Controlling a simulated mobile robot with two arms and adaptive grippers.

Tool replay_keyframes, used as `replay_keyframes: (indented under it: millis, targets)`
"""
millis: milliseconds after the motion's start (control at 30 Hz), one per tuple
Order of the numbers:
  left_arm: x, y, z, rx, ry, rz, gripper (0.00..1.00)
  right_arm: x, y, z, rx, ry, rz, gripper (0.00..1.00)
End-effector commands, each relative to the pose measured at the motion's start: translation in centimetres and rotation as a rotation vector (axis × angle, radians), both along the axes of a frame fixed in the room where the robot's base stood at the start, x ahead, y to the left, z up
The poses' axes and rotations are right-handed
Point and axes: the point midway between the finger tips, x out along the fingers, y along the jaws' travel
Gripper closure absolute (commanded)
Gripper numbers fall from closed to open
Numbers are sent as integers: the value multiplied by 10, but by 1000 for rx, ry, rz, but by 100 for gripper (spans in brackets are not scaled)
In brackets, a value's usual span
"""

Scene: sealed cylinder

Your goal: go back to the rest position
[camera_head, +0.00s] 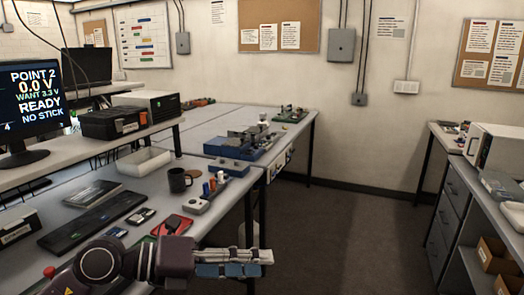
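My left gripper (240,262) is in the lower middle of the head view, its arm coming in from the left. Its fingers point right, beyond the front edge of the left bench (90,215). I see them from the side, with a light grey part above and blue below, and cannot tell how far apart they are. My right gripper is out of view.
A monitor (32,103) reads "POINT 2, 0.0 V, WANT 3.3 V, READY, NO STICK". A mug (179,180), a white tray (143,162) and a red device (172,225) are on the left bench. Dark floor (345,235) lies clear between the benches.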

Motion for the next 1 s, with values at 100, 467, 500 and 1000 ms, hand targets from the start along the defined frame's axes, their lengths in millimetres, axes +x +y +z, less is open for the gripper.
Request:
replay_keyframes:
  millis: [100,467,500,1000]
  targets:
    - [-13,-24,46,-332,37,24,63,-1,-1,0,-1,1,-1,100]
    - [37,74,90,-1161,331,527,63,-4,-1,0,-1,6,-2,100]
    - [44,92,77,-1224,382,615,63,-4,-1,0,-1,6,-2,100]
    - [-54,214,-231,-1301,1201,1785,63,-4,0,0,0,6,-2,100]
